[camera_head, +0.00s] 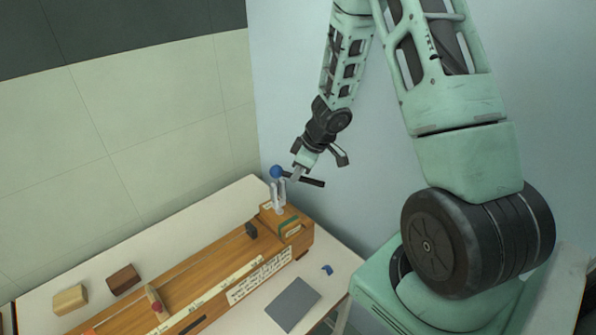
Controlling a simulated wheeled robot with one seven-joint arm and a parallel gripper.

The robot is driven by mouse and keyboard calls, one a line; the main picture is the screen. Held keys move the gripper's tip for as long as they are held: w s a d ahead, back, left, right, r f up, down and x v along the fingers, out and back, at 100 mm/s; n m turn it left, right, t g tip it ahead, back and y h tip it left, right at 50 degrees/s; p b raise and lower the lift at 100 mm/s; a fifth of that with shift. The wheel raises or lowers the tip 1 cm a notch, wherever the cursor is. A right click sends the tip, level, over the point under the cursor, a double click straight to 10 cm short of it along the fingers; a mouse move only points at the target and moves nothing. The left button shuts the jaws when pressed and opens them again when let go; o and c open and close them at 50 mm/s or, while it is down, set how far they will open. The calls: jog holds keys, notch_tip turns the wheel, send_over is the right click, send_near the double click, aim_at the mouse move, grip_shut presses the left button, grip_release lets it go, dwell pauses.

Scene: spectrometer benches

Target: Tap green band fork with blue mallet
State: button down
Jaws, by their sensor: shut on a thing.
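The blue mallet has a round blue head (277,171) and a dark handle (313,182). My gripper (297,174) is shut on the mallet's handle and holds it above the far right end of the long wooden bench piece. A silver two-pronged fork (279,197) stands upright on a wooden box with a green band (288,225). The mallet head is at the top of the fork's prongs in the picture; I cannot tell whether they touch. The fingertips are small and partly hidden by the handle.
The long wooden instrument (215,284) with a scale lies across the white table (190,223).

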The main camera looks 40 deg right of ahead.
notch_tip(320, 180, up, 5)
jog(key=p, duration=0.5)
jog(key=shift+r, duration=0.15)
